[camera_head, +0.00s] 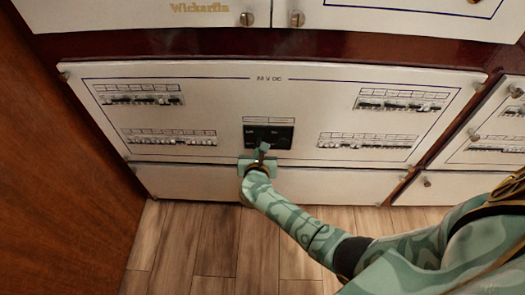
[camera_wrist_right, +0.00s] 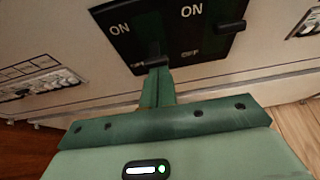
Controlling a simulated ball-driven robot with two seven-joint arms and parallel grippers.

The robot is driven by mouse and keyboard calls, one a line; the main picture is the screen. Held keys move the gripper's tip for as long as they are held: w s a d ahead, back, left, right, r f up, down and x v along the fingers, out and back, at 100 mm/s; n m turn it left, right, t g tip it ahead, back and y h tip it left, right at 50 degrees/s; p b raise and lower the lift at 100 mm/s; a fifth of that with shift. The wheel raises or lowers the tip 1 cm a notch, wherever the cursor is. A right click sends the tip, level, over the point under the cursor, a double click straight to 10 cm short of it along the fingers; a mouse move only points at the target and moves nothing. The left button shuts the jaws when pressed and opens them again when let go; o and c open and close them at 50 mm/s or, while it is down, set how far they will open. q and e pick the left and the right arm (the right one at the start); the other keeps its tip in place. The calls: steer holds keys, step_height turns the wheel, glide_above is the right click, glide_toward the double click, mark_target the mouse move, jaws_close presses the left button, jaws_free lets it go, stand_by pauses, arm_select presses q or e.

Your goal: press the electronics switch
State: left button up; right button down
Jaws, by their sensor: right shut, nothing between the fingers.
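A black switch plate (camera_head: 268,136) is set in the middle of the white 24 V DC panel. In the right wrist view the plate (camera_wrist_right: 165,30) shows two dark levers, each with ON above and OFF below. The left lever (camera_wrist_right: 156,60) is at my right gripper's fingertips, partly hidden by them. The right lever (camera_wrist_right: 232,27) stands clear of the gripper. I cannot read which lever is for electronics. My right gripper (camera_head: 263,147) is shut and empty, at the plate's lower edge; it also shows in the right wrist view (camera_wrist_right: 158,72). My left gripper is out of view.
Breaker rows (camera_head: 140,98) lie on both sides of the plate, apart from the gripper. A plain white panel (camera_head: 190,182) runs below, above the wooden floor (camera_head: 200,240). A brown wall (camera_head: 60,150) stands at the left.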

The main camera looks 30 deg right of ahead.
steer(key=shift+r+g+y+p, duration=0.5)
steer(key=shift+r+g+p, duration=0.3)
steer(key=shift+r+p, duration=1)
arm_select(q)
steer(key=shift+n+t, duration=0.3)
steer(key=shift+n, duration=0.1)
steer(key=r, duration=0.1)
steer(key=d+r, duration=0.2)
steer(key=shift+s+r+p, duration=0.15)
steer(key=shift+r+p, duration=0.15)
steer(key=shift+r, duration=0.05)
arm_select(e)
steer(key=shift+f, duration=0.4)
